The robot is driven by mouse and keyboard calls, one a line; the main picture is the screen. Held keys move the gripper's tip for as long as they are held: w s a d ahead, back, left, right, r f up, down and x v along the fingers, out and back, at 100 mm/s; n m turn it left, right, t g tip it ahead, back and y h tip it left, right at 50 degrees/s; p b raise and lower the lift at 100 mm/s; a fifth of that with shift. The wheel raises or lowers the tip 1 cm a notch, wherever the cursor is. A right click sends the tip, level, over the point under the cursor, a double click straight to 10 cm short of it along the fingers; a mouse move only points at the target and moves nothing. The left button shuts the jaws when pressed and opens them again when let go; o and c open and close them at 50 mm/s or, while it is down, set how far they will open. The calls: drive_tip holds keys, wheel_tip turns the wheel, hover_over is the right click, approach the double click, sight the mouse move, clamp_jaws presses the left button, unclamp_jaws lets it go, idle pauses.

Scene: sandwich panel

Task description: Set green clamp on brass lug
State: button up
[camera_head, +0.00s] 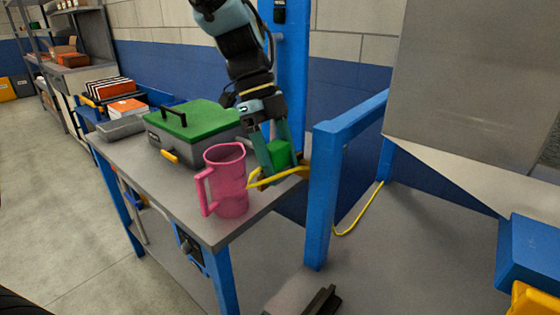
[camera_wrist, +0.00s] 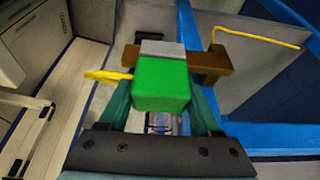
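The green clamp (camera_head: 280,153) is a bright green block at the right end of the workbench, between the fingers of my gripper (camera_head: 279,158). In the wrist view the green clamp (camera_wrist: 162,84) fills the gap between the two teal fingers of my gripper (camera_wrist: 160,98), which look closed on its sides. A grey part (camera_wrist: 162,48) lies just beyond the block. The brown-orange bar of the brass lug (camera_wrist: 213,62) shows beyond it on both sides; its middle is hidden. I cannot tell whether clamp and lug touch. A yellow cable (camera_head: 270,182) runs by the clamp.
A pink jug (camera_head: 228,180) stands close left of my gripper on the bench (camera_head: 180,187). A grey case with a green lid (camera_head: 195,125) stands behind it. A blue post (camera_head: 322,195) rises right of the bench. A grey panel (camera_head: 470,80) is farther right.

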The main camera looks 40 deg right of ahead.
drive_tip(key=o, duration=0.5)
drive_tip(key=b+v, duration=0.1)
drive_tip(key=v, duration=0.9)
drive_tip(key=shift+w+r, duration=0.15)
drive_tip(key=shift+r, duration=0.25)
drive_tip(key=w+a+f+n+t, duration=0.2)
drive_tip(key=w+a+f+n, duration=0.3)
drive_tip(key=a+n, duration=0.2)
drive_tip(key=w+a+f+n+t, duration=0.1)
drive_tip(key=w+a+f+n, duration=0.45)
drive_tip(key=a+n, duration=0.25)
drive_tip(key=a+f+n+t, duration=0.1)
drive_tip(key=a+f+n, duration=0.1)
drive_tip(key=a+n, duration=0.3)
drive_tip(key=a+f+n+t, duration=0.1)
drive_tip(key=a+f+n, duration=0.2)
drive_tip(key=a+n, duration=0.3)
drive_tip(key=a+f+n+t+y, duration=0.1)
drive_tip(key=a+f+n, duration=0.1)
drive_tip(key=a+n, duration=0.4)
drive_tip(key=shift+s+a+f, duration=0.1)
drive_tip(key=shift+s+a, duration=0.05)
drive_tip(key=shift+a, duration=0.45)
drive_tip(key=shift+s+a+f, duration=0.1)
drive_tip(key=shift+a, duration=0.5)
